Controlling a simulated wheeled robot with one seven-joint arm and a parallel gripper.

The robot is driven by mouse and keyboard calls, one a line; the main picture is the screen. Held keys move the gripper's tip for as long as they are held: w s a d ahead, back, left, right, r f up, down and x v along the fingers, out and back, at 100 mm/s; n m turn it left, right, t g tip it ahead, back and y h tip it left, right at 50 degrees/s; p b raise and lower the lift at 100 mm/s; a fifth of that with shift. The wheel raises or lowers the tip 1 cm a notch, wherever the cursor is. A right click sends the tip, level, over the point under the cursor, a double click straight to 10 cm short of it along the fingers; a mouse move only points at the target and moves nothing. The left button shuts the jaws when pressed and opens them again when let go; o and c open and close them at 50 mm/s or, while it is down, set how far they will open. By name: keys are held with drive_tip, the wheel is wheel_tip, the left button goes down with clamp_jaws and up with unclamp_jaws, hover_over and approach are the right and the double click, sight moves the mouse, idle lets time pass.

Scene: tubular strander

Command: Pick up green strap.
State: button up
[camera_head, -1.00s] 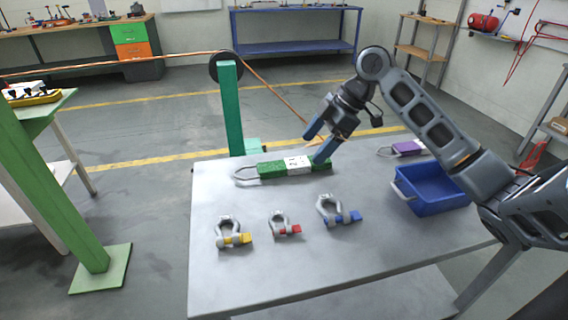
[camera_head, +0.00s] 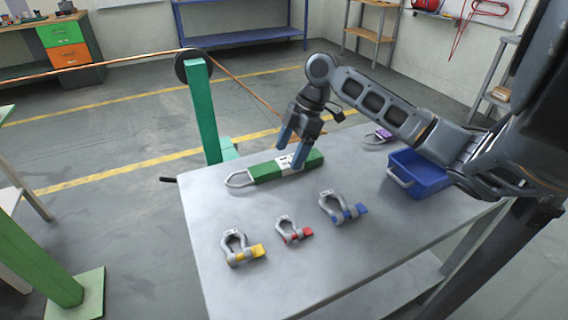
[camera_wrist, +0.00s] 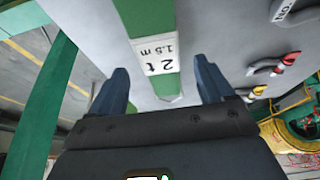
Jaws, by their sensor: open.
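The green strap (camera_head: 266,171) lies flat near the far edge of the grey table, with a white label in its middle and a pale loop at its left end. In the wrist view the strap (camera_wrist: 150,18) runs down from the top, and its white label reads "2 t 1.5 m". My gripper (camera_head: 291,152) is open above the strap, near the label. In the wrist view the two fingers (camera_wrist: 163,85) stand apart on either side of the strap, with nothing held. In the head view they hide part of the strap.
Shackles with yellow (camera_head: 241,248), red (camera_head: 293,230) and blue (camera_head: 343,208) pins lie on the table (camera_head: 330,255) in front of the strap. A blue bin (camera_head: 417,176) stands at the right, with a purple strap (camera_head: 381,135) behind it. A green post (camera_head: 203,115) stands behind the table.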

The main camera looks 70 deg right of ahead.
drive_tip(key=shift+x, duration=1.3)
drive_tip(key=shift+c, duration=0.4)
drive_tip(key=c, duration=1.3)
drive_tip(key=shift+r, duration=0.1)
wheel_tip(320, 180, up, 18)
drive_tip(key=shift+f+b, duration=0.1)
drive_tip(key=shift+b, duration=0.3)
